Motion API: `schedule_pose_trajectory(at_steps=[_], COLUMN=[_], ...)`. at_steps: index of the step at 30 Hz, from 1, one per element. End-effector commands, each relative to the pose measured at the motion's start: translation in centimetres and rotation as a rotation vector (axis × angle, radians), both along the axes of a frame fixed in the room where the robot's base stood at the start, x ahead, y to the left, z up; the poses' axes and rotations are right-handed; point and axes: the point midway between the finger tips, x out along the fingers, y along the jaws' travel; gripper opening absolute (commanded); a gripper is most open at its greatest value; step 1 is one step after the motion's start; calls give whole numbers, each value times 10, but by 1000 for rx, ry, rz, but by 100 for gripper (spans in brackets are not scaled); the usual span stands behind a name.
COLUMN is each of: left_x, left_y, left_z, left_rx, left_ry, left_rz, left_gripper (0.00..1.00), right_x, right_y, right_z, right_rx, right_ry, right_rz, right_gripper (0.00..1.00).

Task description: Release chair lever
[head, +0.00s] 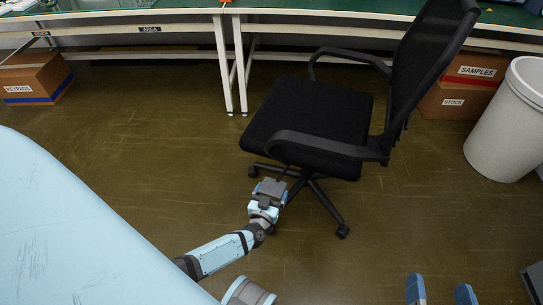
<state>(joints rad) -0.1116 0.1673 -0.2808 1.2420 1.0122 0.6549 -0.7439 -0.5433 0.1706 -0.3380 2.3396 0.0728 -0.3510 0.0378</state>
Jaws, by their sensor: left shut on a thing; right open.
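A black office chair (315,115) stands mid-floor, its mesh back at the right and its seat toward the left. My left gripper (273,188) is at the near edge of the chair, just below the seat and above the star base (325,204). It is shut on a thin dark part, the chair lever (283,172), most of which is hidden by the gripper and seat. My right gripper (440,292) is at the bottom right, its two blue fingers apart and empty, away from the chair.
A grey bin (507,122) stands at the right. Cardboard boxes marked SAMPLES (475,69) and STOCK (450,101) sit behind the chair, and a KEYPADS box (33,80) at the far left. Workbenches (150,17) line the back. Floor left of the chair is clear.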

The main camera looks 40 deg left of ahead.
Motion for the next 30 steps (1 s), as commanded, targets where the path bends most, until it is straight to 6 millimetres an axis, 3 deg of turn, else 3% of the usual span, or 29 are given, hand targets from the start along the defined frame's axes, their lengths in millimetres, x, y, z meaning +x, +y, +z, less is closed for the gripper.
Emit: schedule_pose_trajectory(at_steps=[1, 7, 13, 27, 28, 30], left_x=[1, 5, 9, 13, 13, 13], left_y=[1, 1, 3, 3, 3, 3], left_z=[12, 29, 39, 40, 41, 41], left_rx=[-2, -17, -30, -35, -35, -35], left_ry=[13, 70, 118, 129, 129, 129], left_rz=[2, 1, 2, 2, 2, 1], left_gripper=[42, 42, 42, 42, 89, 100], right_x=[-6, -23, -26, -27, -27, -27], right_y=[-6, -28, -34, -36, -36, -36], right_z=[-11, -46, -49, -54, -54, -54], right_rx=[-36, -155, -197, -208, -208, -208], right_ry=[75, 276, 321, 331, 331, 331], right_rz=[-14, -46, -56, -59, -59, -59], right_gripper=[89, 89, 89, 89, 89, 89])
